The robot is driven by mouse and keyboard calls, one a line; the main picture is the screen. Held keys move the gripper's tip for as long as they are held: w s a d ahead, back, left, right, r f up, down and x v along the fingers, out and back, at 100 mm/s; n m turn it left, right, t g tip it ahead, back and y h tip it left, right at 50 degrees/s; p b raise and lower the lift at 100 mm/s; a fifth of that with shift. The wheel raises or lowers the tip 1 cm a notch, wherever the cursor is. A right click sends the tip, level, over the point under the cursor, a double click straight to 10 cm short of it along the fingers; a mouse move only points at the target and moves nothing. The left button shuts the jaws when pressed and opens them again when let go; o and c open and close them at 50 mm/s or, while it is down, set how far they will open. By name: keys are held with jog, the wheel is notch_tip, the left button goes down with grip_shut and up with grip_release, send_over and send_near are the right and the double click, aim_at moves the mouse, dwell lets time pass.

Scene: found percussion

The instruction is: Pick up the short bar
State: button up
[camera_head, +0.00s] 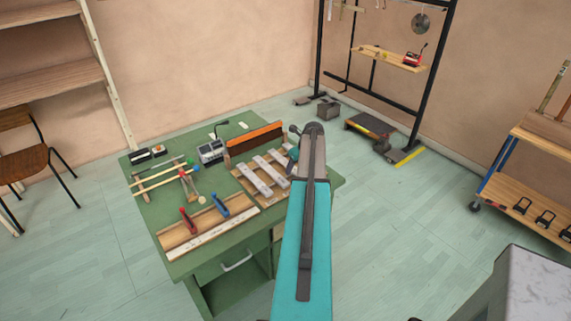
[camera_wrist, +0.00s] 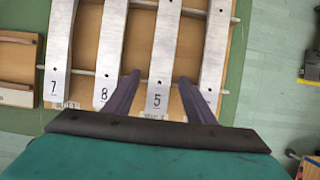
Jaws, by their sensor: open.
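Several pale metal bars lie side by side across two thin rods on a wooden frame (camera_wrist: 138,40). In the wrist view they are bar 7 (camera_wrist: 60,45), bar 8 (camera_wrist: 111,45), bar 5 (camera_wrist: 164,45) and a rightmost bar (camera_wrist: 214,45) whose lower end is hidden by a finger. Their far ends leave the picture, so I cannot tell which is shortest. My gripper (camera_wrist: 158,79) is open and empty, its dark fingertips on either side of bar 5; I cannot tell its height above it. In the head view, bars (camera_head: 256,180) show left of my arm, which hides part of the frame.
The frame stands on a green workbench (camera_head: 185,258). Left of it are a wooden tray with red (camera_head: 187,220) and blue (camera_head: 220,205) handled tools, mallets and a grey meter (camera_head: 211,152).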

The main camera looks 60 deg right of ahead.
jog(key=shift+c, duration=0.3)
grip_shut()
jog(key=shift+r, duration=0.1)
jog(key=shift+r+b, duration=0.85)
jog(key=shift+r, duration=0.6)
jog(key=shift+s+a+r, duration=0.2)
jog(key=s+a+r+b, duration=0.1)
jog(key=s+a+b, duration=0.3)
jog(key=s+a, duration=0.6)
jog(key=shift+s+a+r, duration=0.25)
jog(key=shift+s+a, duration=0.1)
jog(key=shift+s, duration=0.25)
